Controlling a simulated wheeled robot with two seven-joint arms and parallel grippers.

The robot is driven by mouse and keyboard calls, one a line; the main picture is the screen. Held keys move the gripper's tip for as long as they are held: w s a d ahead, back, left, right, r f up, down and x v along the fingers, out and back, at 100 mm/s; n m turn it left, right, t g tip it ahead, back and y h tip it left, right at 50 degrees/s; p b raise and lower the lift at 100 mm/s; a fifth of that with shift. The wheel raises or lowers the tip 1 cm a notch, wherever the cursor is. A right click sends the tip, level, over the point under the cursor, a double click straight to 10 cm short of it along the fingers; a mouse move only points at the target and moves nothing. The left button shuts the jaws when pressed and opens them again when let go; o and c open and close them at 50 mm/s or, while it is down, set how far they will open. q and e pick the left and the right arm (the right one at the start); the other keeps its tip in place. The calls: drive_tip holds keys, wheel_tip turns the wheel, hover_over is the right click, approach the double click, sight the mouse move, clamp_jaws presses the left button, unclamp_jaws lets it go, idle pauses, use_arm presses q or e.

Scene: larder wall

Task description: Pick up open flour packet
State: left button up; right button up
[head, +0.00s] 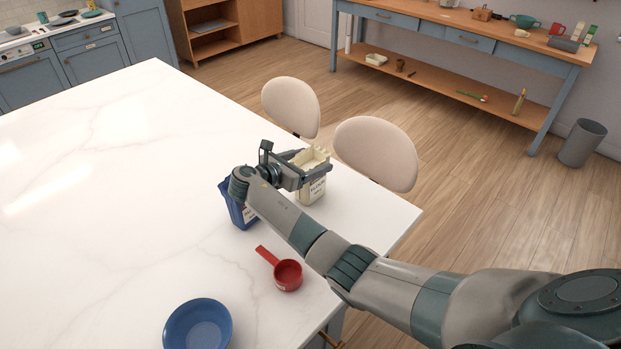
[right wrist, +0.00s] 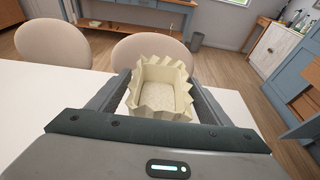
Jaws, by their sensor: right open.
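The open flour packet (head: 313,186) is cream-coloured with dark print and a jagged open top. It stands upright on the white marble counter near its far right edge. My right gripper (head: 307,170) is open at the packet's upper part. In the right wrist view the packet (right wrist: 162,88) sits between the two open fingers, and pale flour shows inside it. Small gaps seem to show beside the packet, but I cannot tell if a finger touches it. My left gripper is not in view.
A blue container (head: 236,208) stands beside the packet, partly hidden by my right arm. A red measuring cup (head: 286,274) and a blue bowl (head: 197,326) are nearer on the counter (head: 110,180). Two cream chairs (head: 376,152) stand beyond the edge. The counter's left side is clear.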

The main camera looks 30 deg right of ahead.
idle(0.4)
drive_tip(key=c, duration=1.8)
drive_tip(key=shift+o, duration=0.2)
drive_tip(key=shift+r, duration=0.2)
drive_tip(key=shift+r+b, duration=0.45)
drive_tip(key=shift+r, duration=0.2)
drive_tip(key=s+d+r+b, duration=0.4)
drive_tip(key=s+d+r, duration=0.1)
drive_tip(key=s+r, duration=0.4)
drive_tip(key=shift+s+d+r, duration=0.2)
drive_tip(key=shift+s+d, duration=0.15)
drive_tip(key=shift+s, duration=0.25)
drive_tip(key=shift+f, duration=0.1)
